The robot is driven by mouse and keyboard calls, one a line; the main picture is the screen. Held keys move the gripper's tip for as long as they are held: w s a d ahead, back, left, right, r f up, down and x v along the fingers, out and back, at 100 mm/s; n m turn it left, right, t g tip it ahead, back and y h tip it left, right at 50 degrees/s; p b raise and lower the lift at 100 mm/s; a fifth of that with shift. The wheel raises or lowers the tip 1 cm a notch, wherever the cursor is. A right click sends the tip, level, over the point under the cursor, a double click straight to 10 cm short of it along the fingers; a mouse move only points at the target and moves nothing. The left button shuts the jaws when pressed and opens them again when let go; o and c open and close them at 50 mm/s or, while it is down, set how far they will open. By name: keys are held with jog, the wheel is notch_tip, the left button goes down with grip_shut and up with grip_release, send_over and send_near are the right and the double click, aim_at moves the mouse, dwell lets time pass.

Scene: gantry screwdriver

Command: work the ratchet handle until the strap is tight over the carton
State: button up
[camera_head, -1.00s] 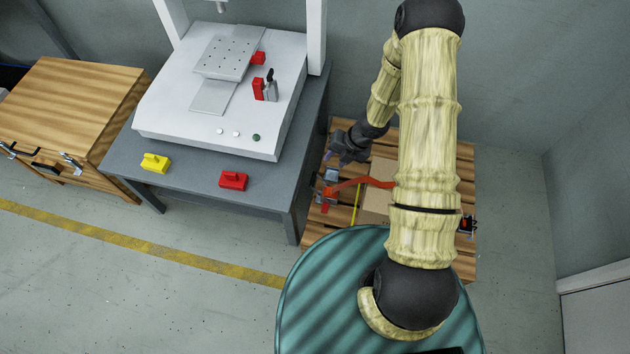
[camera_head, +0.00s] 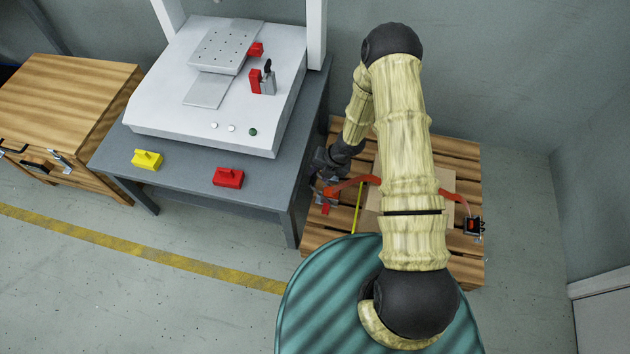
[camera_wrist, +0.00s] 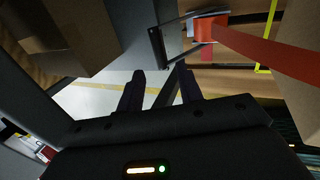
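In the head view, the brown carton (camera_head: 441,182) sits on the slatted pallet (camera_head: 459,151), partly hidden by my arm. The orange-red strap (camera_head: 358,182) crosses the carton and comes down on its right side. The ratchet (camera_head: 329,195), with red and grey parts, is at the pallet's left side. My gripper (camera_head: 322,163) is just behind the ratchet, close to it. In the wrist view, my gripper (camera_wrist: 160,88) has its fingers apart. The ratchet's grey handle frame (camera_wrist: 177,38) lies just beyond the fingertips; contact is unclear. A dark bar shows between the fingers; I cannot tell what it is.
A grey table (camera_head: 190,180) with a white gantry machine (camera_head: 165,110) stands close to the left of the pallet. A yellow block (camera_head: 147,160) and a red block (camera_head: 228,177) lie on it. A black buckle (camera_head: 473,226) is at the pallet's right edge. Floor at right is clear.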

aim_at(313, 181)
jog(key=b+x, duration=0.1)
jog(key=x, duration=0.3)
jog(key=shift+f, duration=0.15)
jog(key=shift+a, duration=0.1)
grip_shut()
